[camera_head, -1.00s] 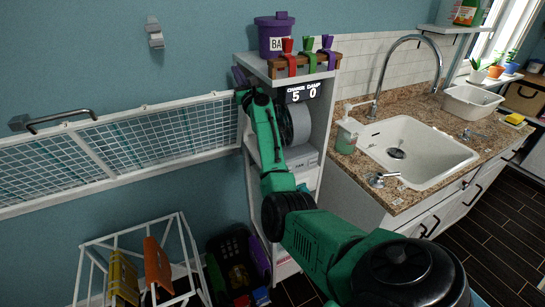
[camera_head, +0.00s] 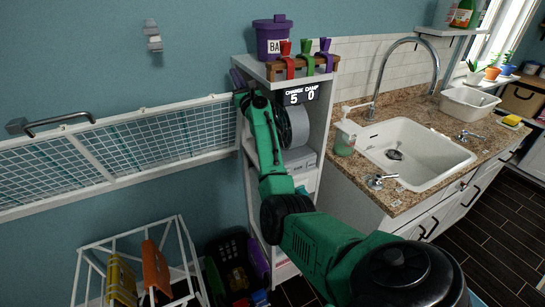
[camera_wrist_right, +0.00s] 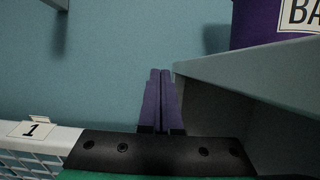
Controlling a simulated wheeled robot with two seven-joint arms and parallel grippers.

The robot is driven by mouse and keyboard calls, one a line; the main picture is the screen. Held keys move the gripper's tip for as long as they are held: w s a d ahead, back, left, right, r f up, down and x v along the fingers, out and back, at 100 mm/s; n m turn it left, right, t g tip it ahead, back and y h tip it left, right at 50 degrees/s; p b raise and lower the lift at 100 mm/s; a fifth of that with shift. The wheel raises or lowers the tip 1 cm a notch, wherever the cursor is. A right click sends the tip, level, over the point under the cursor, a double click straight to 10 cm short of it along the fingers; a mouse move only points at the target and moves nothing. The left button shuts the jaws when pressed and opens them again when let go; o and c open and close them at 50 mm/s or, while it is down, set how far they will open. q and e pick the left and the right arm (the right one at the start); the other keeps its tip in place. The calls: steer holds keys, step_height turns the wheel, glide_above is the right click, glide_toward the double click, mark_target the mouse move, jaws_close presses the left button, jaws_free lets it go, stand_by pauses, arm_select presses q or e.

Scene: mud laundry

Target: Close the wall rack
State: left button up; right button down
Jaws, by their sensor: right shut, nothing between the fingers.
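The wall rack (camera_head: 118,142) is a white frame with a wire mesh on the blue wall, at the left in the head view. A metal handle (camera_head: 58,121) shows above its left part. The right end of its white frame, with a tag marked 1 (camera_wrist_right: 33,129), shows at the lower left in the wrist view. My right gripper (camera_head: 237,76) is at the rack's right end, beside the shelf unit. Its purple fingers (camera_wrist_right: 159,98) are together with nothing between them, pointing at the wall. I cannot tell whether it touches the rack. My left gripper is not in view.
The white shelf unit (camera_head: 327,105) stands close to the right of my gripper, with a purple bin (camera_head: 272,40) on top. A wall hook (camera_head: 153,36) is above the rack. A white wire basket (camera_head: 185,240) and a dark crate (camera_head: 213,249) are below.

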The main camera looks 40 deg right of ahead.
steer(key=shift+a+f, duration=0.1)
steer(key=shift+f, duration=0.2)
